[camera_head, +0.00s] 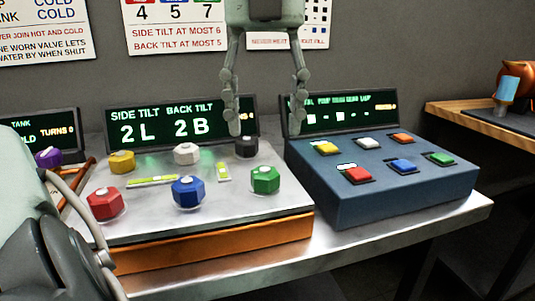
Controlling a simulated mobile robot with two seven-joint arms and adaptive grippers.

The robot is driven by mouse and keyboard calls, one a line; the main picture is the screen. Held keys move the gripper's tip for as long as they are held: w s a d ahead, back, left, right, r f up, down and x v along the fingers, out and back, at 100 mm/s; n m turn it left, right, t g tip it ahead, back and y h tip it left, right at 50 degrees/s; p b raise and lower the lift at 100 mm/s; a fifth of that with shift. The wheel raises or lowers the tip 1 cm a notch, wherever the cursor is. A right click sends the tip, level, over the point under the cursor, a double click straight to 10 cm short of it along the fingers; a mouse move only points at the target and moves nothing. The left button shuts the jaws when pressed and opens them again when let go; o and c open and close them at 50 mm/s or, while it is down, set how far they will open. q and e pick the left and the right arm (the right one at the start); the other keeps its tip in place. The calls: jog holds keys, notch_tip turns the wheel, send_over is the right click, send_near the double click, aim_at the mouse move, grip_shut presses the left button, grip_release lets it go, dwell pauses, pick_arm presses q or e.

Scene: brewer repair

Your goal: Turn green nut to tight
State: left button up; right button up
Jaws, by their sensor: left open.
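The green nut (265,179) sits at the front right of a silver plate (240,222) with an orange front edge. It is a faceted knob with a pale top centre, and nothing covers it. My left gripper (267,118) hangs down from the top of the picture with its fingers spread wide and nothing between them. It appears above and behind the green nut, apart from it. Its left fingertip overlaps the dark nut (246,147) in the picture; I cannot tell whether they touch. My right gripper is not identifiable.
Red (104,204), blue (188,191), yellow (122,161) and white (187,153) nuts share the plate with two levels. A display (180,125) behind reads 2L and 2B. A blue button box (400,200) stands at right. Part of my arm fills the lower left.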

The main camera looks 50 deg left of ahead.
aim_at(265, 171)
pick_arm(q)
notch_tip(265, 171, down, 8)
jog(key=shift+s+r, duration=0.1)
jog(key=shift+r, duration=0.15)
jog(key=c, duration=1.2)
